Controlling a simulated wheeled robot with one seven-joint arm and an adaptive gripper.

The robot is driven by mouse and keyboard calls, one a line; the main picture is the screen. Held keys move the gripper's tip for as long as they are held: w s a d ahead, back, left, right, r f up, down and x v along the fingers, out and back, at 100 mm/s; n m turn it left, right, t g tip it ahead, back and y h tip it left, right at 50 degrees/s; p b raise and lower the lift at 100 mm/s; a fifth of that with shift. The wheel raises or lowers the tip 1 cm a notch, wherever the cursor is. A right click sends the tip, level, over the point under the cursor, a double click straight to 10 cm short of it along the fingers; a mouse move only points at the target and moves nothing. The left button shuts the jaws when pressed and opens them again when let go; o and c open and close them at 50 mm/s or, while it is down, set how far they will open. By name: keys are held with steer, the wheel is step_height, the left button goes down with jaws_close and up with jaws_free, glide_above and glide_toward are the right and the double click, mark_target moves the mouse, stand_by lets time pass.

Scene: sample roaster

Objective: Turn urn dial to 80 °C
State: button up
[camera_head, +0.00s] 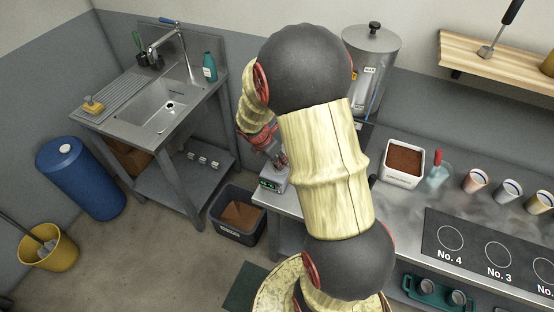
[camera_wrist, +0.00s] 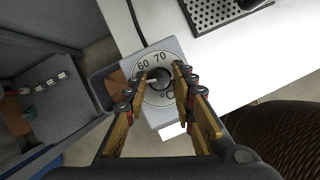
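The urn (camera_head: 368,75) is a tall steel cylinder with a lid at the back of the counter, partly hidden behind my arm. A small grey control box (camera_head: 273,180) with a green-lit display sits near the counter's left end. In the wrist view, the box bears a round dial plate (camera_wrist: 159,62) marked 60 and 70, with a dark knob (camera_wrist: 164,77) and a pale pointer towards its left side. Other marks are hidden by my fingers. My gripper (camera_wrist: 160,74) is open, a finger on either side of the knob. I cannot tell whether they touch it.
A black cable (camera_wrist: 135,22) runs from the box. A perforated drip tray (camera_wrist: 215,12) lies beyond it. The counter also holds a white tub of brown grounds (camera_head: 402,178) and several cups. A dark bin (camera_head: 237,232) stands on the floor left of the counter.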

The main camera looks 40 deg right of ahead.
steer(key=shift+s, duration=0.1)
jaws_close()
